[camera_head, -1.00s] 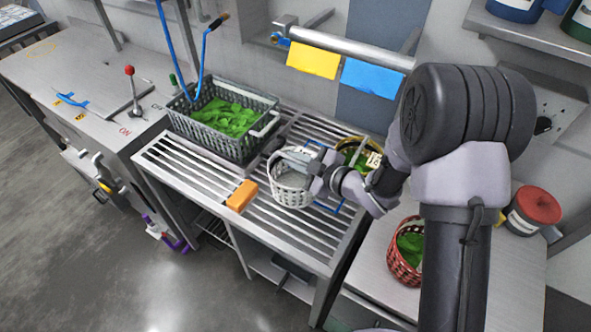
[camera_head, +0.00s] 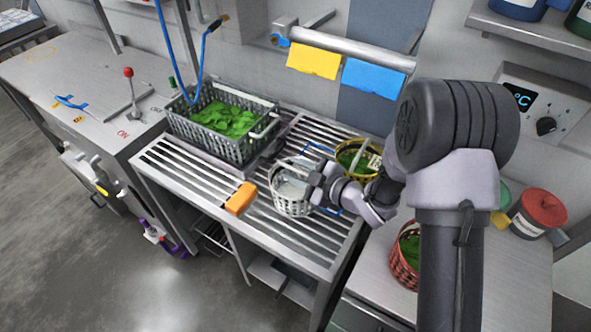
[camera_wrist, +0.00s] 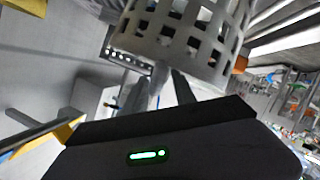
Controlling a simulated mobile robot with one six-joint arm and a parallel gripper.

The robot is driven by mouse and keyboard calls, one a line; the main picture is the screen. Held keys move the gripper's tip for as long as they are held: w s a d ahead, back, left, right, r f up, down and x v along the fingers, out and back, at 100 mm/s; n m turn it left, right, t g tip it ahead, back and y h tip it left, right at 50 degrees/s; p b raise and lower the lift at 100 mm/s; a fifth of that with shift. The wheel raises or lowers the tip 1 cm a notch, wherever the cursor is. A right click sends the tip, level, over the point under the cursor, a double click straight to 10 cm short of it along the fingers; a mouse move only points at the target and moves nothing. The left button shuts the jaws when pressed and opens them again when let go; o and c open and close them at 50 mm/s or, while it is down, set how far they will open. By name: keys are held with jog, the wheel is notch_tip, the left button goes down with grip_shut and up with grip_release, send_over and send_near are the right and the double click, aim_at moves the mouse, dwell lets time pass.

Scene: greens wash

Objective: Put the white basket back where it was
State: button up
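The white basket (camera_head: 291,202), with lattice walls, is at the slatted metal rack's right half in the head view. Its wall (camera_wrist: 190,45) fills the upper middle of the wrist view. My gripper (camera_head: 313,186) is at the basket's right side, at rim height. In the wrist view my gripper (camera_wrist: 158,82) has its fingers on either side of a narrow light strip just under the basket wall; it appears shut on the basket. The basket looks about upright. I cannot tell whether its bottom touches the slats.
A grey crate of greens (camera_head: 205,140) stands behind left. An orange block (camera_head: 241,198) lies left of the basket. A yellow-rimmed bowl of greens (camera_head: 348,150) is close behind right. A red basket (camera_head: 401,270) stands on the right counter. Slats (camera_head: 265,225) in front are clear.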

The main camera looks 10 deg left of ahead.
jog(key=shift+s+d+r+p, duration=0.1)
jog(key=shift+d+r+p, duration=0.15)
jog(key=shift+r+p, duration=0.1)
jog(key=p+v, duration=0.1)
jog(key=v, duration=0.6)
jog(key=shift+f, duration=0.1)
jog(key=w+d+r+m+t+h, duration=0.3)
jog(key=d+r+m+h, duration=0.75)
jog(key=d+r, duration=0.45)
jog(key=s+d+r+m+g+h, duration=0.1)
jog(key=s+d+r+m, duration=0.2)
jog(key=s, duration=0.4)
jog(key=s+d+r+m+g+h, duration=0.1)
jog(key=s+d+m, duration=0.1)
jog(key=s+m, duration=0.45)
jog(key=s+a+m+g+y, duration=0.2)
jog(key=s+a+m, duration=0.1)
jog(key=s, duration=0.9)
jog(key=shift+a+g, duration=0.4)
jog(key=shift+a, duration=0.45)
